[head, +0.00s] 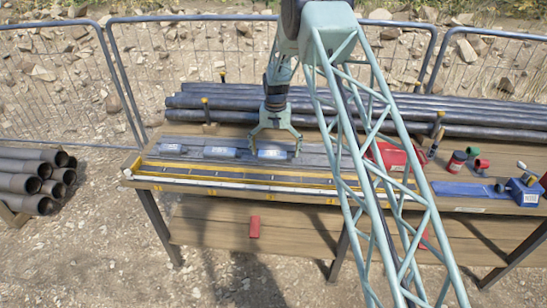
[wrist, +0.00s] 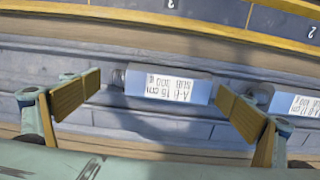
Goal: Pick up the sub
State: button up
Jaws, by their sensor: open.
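A grey cylindrical sub (head: 271,154) with a white label lies on the grey rack on the bench. In the wrist view this sub (wrist: 190,87) lies crosswise, with a narrower end on its left and upside-down label text that seems to read "A-B 15 cm SUB 300". My gripper (head: 275,153) is over it from above. In the wrist view my gripper (wrist: 160,90) is open, with one yellow-padded finger off each end of the sub. The right finger looks very close to the sub's end; whether it touches I cannot tell.
Another sub (head: 219,152) lies close to the left, and a further one (head: 171,149) beyond it. A yellow-edged numbered tray (head: 230,186) runs along the bench front. Long pipes (head: 210,101) lie behind. A red case (head: 396,157) and blue mat (head: 459,190) are right.

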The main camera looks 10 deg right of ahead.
aim_at(275, 153)
jog(key=shift+c, duration=0.5)
jog(key=c, duration=1)
jog(key=shift+o, duration=0.2)
jog(key=shift+r, duration=0.15)
jog(key=shift+r+p, duration=0.3)
jog(key=shift+r, duration=1.3)
jog(key=s, duration=0.5)
jog(key=s+r, duration=0.1)
jog(key=s, duration=0.4)
jog(key=s+d, duration=0.1)
jog(key=s, duration=0.5)
jog(key=shift+r+p, duration=0.25)
jog(key=shift+p, duration=0.05)
jog(key=s+d+f+n, duration=0.2)
jog(key=s+d, duration=0.4)
jog(key=s, duration=0.3)
jog(key=shift+s+f+n+b, duration=0.3)
jog(key=shift+f+n, duration=0.1)
jog(key=shift+n, duration=0.4)
